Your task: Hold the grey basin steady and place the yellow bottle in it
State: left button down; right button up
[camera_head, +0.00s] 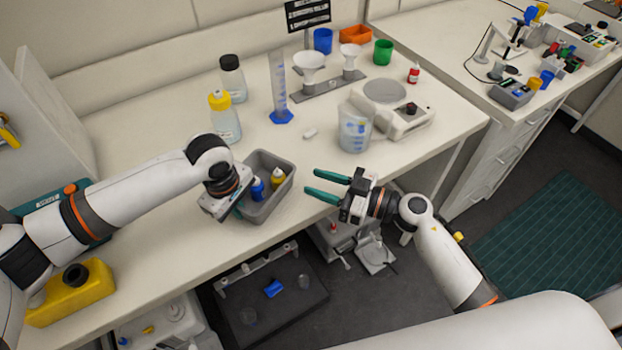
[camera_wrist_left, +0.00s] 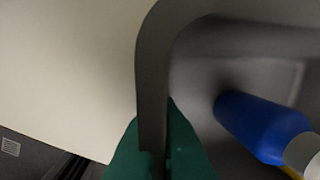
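The grey basin (camera_head: 275,204) stands near the front edge of the bench. The yellow bottle (camera_head: 277,177) is inside it, toward the right side, beside a blue bottle (camera_head: 257,188). My left gripper (camera_head: 239,208) is at the basin's left front wall. In the left wrist view its green fingers (camera_wrist_left: 162,150) lie on both sides of the basin rim (camera_wrist_left: 151,85), shut on it. The blue bottle (camera_wrist_left: 252,124) lies tilted inside, with a bit of yellow (camera_wrist_left: 293,173) behind it. My right gripper (camera_head: 312,182) is open and empty, right of the basin, past the bench edge.
A yellow-capped bottle (camera_head: 223,118) and a black-capped bottle (camera_head: 233,80) stand behind the basin. A measuring cylinder (camera_head: 279,85), a beaker (camera_head: 354,130) and a balance (camera_head: 395,112) stand farther right. A yellow canister (camera_head: 75,295) is at lower left. The bench right of the basin is clear.

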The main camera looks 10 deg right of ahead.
pick_arm(q)
jog(key=c, duration=1.6)
grip_release()
jog(key=shift+o, duration=0.2)
